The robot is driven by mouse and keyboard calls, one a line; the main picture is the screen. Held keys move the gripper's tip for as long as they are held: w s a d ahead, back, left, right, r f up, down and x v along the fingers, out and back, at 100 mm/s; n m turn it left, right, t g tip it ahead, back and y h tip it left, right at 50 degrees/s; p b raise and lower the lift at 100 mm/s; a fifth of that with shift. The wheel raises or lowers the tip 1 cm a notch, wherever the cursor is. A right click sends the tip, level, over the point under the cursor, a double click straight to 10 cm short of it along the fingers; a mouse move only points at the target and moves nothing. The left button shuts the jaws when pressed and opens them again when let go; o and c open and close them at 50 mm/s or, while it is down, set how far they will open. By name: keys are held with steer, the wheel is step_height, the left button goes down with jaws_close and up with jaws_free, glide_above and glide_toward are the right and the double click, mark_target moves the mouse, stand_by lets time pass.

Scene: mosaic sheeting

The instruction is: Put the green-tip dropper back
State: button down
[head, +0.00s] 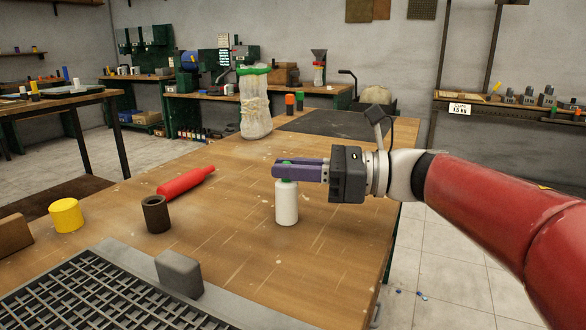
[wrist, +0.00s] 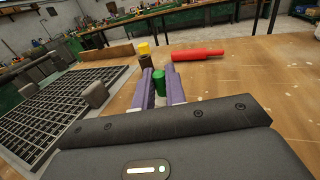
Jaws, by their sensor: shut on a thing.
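My gripper (head: 282,170) has purple fingers and reaches in from the right over the table. It is shut on the green-tip dropper; its green top (head: 287,162) shows between the fingers, and also in the wrist view (wrist: 159,82). A white bottle (head: 287,203) is directly below the fingers, upright and in line with the green top. The dropper's lower part is hidden by the fingers and bottle, so I cannot tell how far it sits inside.
On the wooden table (head: 230,240), a red bottle (head: 186,182) lies on its side. A dark brown cup (head: 155,214), yellow cylinder (head: 66,215), grey block (head: 179,272) and metal grid (head: 90,300) are left. A wrapped, green-topped bag (head: 256,105) stands behind.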

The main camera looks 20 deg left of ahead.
steer(key=shift+f, duration=0.2)
steer(key=c, duration=1.4)
jaws_free()
steer(key=shift+r, duration=0.1)
steer(key=shift+c, duration=0.2)
steer(key=shift+r, duration=0.1)
steer(key=b+v, duration=0.1)
steer(key=v, duration=1.1)
steer(key=shift+b, duration=0.35)
